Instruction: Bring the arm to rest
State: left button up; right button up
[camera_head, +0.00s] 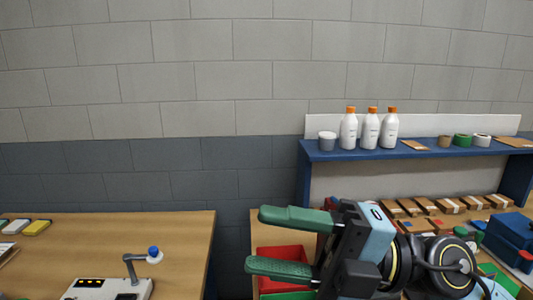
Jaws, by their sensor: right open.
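My right gripper (276,242) shows in the head view at the lower middle. Its two green fingers point left and stand apart, with nothing between them. It is in front of the left end of the right workbench (262,222) and hides part of a red bin (284,258). My right arm runs from the gripper to the lower right of the picture. My left gripper is not in view.
A wooden table (110,240) at left bears a device with a blue-knobbed lever (153,251). A gap separates it from the right workbench. A blue shelf (345,152) holds three white bottles (370,130). Brown boxes (428,205) and a blue case (508,240) are at right.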

jog(key=w+d+m+t+h, duration=0.3)
jog(key=w+d+m+t, duration=0.15)
jog(key=m+t, duration=0.65)
jog(key=w+d+m+t+h, duration=0.3)
jog(key=w+d+m+t, duration=0.15)
jog(key=m+t, duration=0.55)
jog(key=d+f+m+g+h, duration=0.2)
jog(key=d+f+m+h, duration=0.4)
jog(key=f, duration=0.4)
jog(key=d+f+m+g+h, duration=0.35)
jog(key=f+m+h, duration=0.35)
jog(key=f+h, duration=0.3)
jog(key=s+d+f+g+y, duration=0.2)
jog(key=s+f+g, duration=1)
jog(key=s+f, duration=0.85)
notch_tip(320, 180, down, 26)
jog(key=s+f+b, duration=0.1)
jog(key=s+b, duration=0.1)
pick_arm(q)
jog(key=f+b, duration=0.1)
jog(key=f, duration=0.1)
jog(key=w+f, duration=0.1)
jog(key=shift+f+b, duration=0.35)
jog(key=shift+b, duration=0.05)
pick_arm(e)
jog(key=s+d+f+g, duration=0.2)
jog(key=s+d+f, duration=0.1)
jog(key=s+f, duration=1.2)
jog(key=shift+s+h, duration=0.3)
jog(key=shift+s, duration=0.15)
